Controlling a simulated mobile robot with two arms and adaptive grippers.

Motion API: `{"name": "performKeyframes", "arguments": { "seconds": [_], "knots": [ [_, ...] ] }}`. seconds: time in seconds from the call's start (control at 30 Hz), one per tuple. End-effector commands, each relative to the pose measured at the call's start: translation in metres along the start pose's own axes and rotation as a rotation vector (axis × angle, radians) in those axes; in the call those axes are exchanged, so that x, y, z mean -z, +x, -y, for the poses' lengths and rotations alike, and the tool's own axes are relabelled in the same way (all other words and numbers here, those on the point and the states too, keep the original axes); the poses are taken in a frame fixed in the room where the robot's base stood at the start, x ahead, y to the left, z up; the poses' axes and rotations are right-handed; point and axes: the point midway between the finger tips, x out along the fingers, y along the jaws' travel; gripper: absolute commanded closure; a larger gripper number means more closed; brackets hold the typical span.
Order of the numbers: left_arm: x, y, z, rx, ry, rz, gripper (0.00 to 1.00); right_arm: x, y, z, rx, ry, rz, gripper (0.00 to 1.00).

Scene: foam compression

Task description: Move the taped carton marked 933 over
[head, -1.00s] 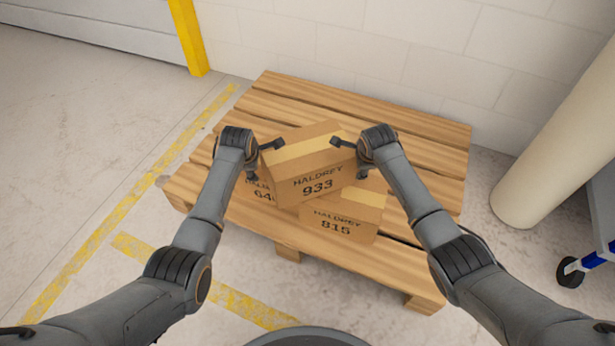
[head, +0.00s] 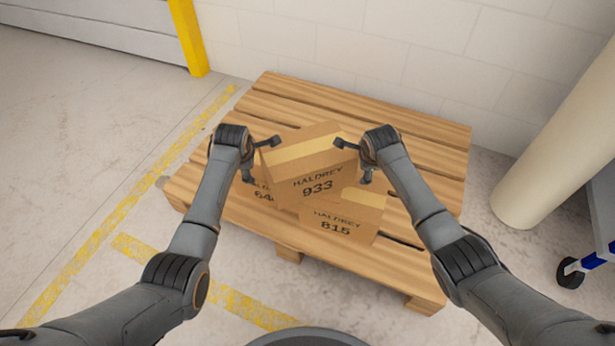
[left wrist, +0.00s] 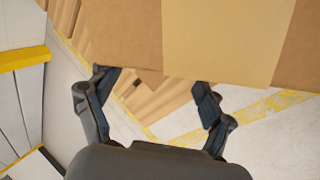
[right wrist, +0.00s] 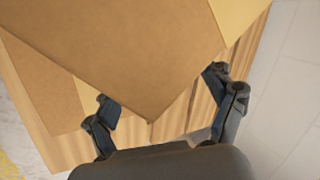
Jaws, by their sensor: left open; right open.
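The taped carton marked 933 (head: 316,172) is brown with a pale tape strip. It sits askew above two other cartons, between my grippers. My left gripper (head: 262,160) is open at its left end, and my right gripper (head: 354,160) is open at its right end. One finger of each reaches over the carton's top edge. The carton also fills the top of the left wrist view (left wrist: 140,35), above the spread fingers. In the right wrist view its corner (right wrist: 130,60) points down between the spread fingers. Whether the grippers press on it cannot be told.
A carton marked 815 (head: 350,225) lies below at the right; one marked 64, number partly hidden, (head: 262,196) lies below at the left. All are over a wooden pallet (head: 420,130). A wall stands behind, a beige column (head: 550,150) and wheeled cart (head: 600,215) at right.

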Motion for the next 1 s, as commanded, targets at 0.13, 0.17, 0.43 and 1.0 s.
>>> {"name": "performKeyframes", "arguments": {
  "seconds": [0.13,0.17,0.43,1.0],
  "knots": [
    [-0.001,-0.025,0.000,-0.003,-0.001,0.002,0.19,0.000,0.000,0.000,0.000,0.000,-0.001,0.17],
    [0.000,-0.030,0.000,-0.003,-0.001,0.002,0.19,0.000,0.000,0.000,0.000,0.000,-0.001,0.17],
    [-0.001,-0.078,0.001,-0.001,-0.001,0.002,0.19,0.000,0.000,0.000,0.000,0.000,-0.001,0.17],
    [0.000,-0.104,0.001,0.002,0.000,0.000,0.19,0.000,-0.027,0.000,0.002,0.000,0.002,0.17]
  ]
}}
